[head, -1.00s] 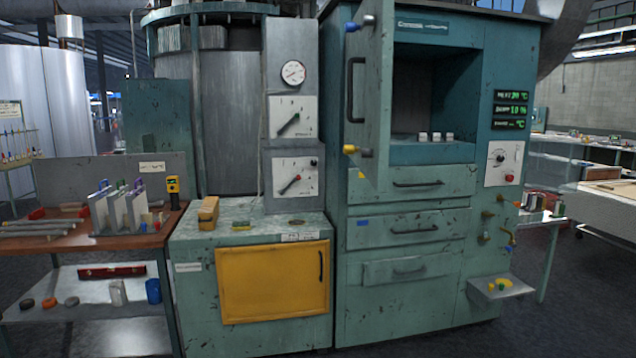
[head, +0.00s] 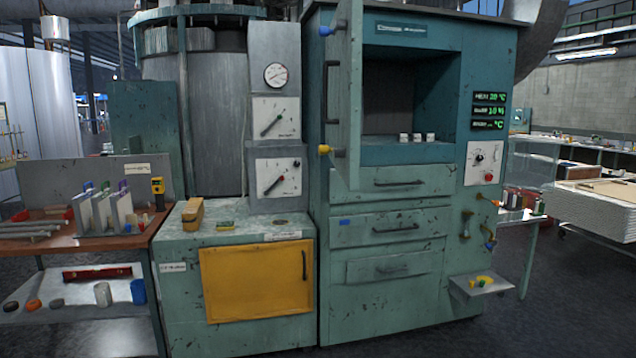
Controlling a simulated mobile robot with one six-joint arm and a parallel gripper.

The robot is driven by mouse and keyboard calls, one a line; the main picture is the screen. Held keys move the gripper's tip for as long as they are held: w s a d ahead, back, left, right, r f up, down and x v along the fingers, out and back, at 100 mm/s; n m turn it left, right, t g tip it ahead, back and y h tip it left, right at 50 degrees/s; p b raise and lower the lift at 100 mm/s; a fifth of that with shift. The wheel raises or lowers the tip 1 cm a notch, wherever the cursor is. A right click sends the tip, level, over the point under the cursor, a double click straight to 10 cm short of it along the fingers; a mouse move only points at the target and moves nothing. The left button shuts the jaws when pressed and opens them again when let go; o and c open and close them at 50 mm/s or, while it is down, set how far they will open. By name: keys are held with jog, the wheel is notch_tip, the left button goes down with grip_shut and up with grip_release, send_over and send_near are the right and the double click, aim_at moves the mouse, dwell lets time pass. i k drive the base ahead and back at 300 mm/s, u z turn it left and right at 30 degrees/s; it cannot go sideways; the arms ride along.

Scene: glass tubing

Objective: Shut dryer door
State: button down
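The dryer (head: 428,62) is a tall, worn teal cabinet right of centre in the head view. Its door (head: 347,100) stands open, swung out toward me at the left side of the opening and seen nearly edge-on. A dark vertical handle (head: 331,92) is on the door, with a blue-tipped fitting (head: 328,30) above and a yellow-tipped one (head: 327,150) below. Inside the open chamber (head: 390,95), 3 small white pieces (head: 417,137) stand on the floor. My gripper is not in view.
Drawers (head: 392,230) fill the dryer's lower front, and a small shelf (head: 482,286) juts out at its lower right. A yellow-doored cabinet (head: 255,280) stands left of it. A workbench (head: 75,228) is farther left. Dark floor (head: 500,335) is clear at right.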

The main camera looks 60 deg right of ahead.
aim_at(342, 66)
jog(key=z, duration=0.3)
jog(key=i, duration=1)
jog(key=u, duration=0.3)
